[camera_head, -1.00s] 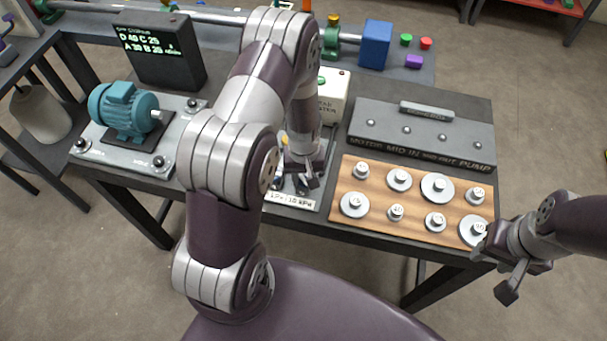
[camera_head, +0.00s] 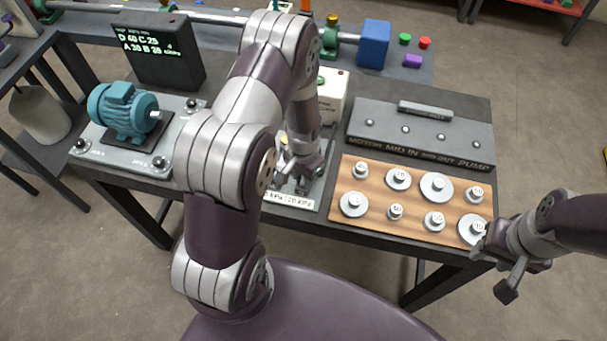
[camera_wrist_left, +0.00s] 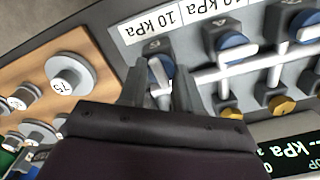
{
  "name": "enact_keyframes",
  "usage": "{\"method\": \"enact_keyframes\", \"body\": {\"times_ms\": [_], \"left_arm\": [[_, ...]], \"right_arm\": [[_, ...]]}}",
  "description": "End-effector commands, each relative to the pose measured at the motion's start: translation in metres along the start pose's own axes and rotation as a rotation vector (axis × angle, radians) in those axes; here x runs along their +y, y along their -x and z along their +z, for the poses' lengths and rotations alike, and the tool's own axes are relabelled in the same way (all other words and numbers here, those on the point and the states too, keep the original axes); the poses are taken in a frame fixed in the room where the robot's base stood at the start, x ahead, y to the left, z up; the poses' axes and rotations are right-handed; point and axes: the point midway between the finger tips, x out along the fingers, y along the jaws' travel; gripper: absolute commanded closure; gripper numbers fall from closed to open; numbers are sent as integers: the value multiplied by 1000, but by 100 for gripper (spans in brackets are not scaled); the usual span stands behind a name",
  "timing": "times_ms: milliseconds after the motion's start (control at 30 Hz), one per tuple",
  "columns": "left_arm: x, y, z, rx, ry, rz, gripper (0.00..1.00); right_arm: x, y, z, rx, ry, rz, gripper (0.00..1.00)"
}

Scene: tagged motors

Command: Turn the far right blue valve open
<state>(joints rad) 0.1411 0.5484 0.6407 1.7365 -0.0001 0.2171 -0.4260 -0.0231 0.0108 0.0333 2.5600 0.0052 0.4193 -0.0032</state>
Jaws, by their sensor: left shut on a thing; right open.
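In the left wrist view, the blue valve (camera_wrist_left: 160,70) nearest the weight board sits between the two fingers of my left gripper (camera_wrist_left: 160,90). The gripper is shut on it, and the fingers hide part of its handle. In the head view my left gripper (camera_head: 301,182) is low over the valve panel (camera_head: 322,190), and my arm hides most of that panel and the valve. Two more blue valves (camera_wrist_left: 232,46) and (camera_wrist_left: 307,26) show in the wrist view. My right gripper (camera_head: 494,270) is open and empty, off the table's front right edge.
A wooden board (camera_head: 344,232) with several round weights lies right of the panel, with a grey pump fixture (camera_head: 425,130) behind it. Yellow valves (camera_wrist_left: 283,105) stand close to the blue ones. A teal motor (camera_head: 122,108) and a dark display (camera_head: 158,55) are at the left.

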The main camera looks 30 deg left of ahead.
Motion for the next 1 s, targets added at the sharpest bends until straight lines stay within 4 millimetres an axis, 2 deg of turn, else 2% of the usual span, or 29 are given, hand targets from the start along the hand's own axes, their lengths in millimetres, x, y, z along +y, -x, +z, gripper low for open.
{"method": "enact_keyframes", "body": {"times_ms": [300, 733, 767, 833, 1000], "left_arm": [[-1, 2, -2, 6, -77, -3, 97], [-1, 2, -2, 6, -86, -3, 97], [-1, 2, -2, 6, -85, -3, 63], [-1, 2, -2, 6, -85, -3, 41], [0, 1, -1, 3, -84, -2, 41]], "right_arm": [[0, 1, 0, 0, 0, 0, 57], [0, 1, 0, 0, 0, 0, 57], [0, 1, 0, 0, 0, 0, 57], [0, 1, 0, 0, 0, 0, 57], [0, 0, 0, 0, 0, 0, 57]]}}
